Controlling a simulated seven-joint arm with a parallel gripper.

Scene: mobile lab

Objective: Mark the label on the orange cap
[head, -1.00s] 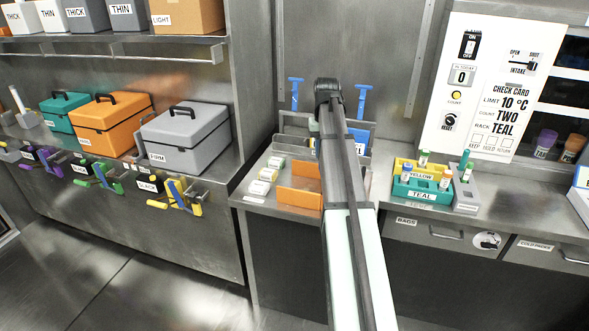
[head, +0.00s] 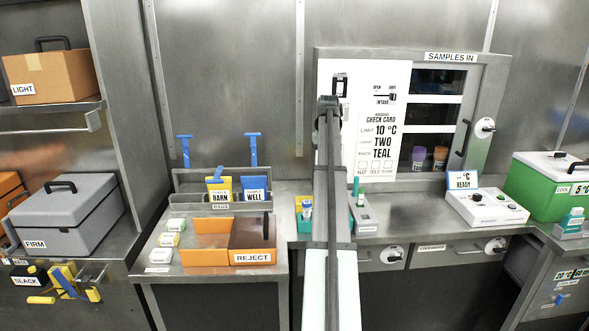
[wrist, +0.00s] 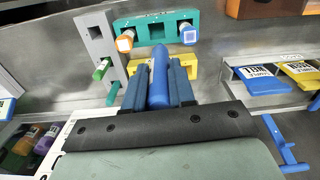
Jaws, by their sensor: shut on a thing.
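My gripper (wrist: 158,92) shows in the wrist view, its dark blue fingers shut on a blue cylinder (wrist: 158,76). In the head view it is hidden behind my arm. Beyond the fingertips is a teal rack (wrist: 155,27). In its left socket sits a tube with an orange cap (wrist: 125,42) that has a white label on top. A blue-capped tube (wrist: 188,34) sits in its right socket. The held cylinder is apart from the orange cap in the picture. In the head view, my arm partly hides the teal rack (head: 304,228).
A yellow rack (wrist: 187,66) adjoins the teal one. A grey block (wrist: 97,33) beside them holds a green-topped item (wrist: 102,69) and a teal stick (wrist: 113,93). An orange reject bin (head: 205,257) stands left, the intake panel (head: 350,150) behind, and a white control box (head: 487,208) right.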

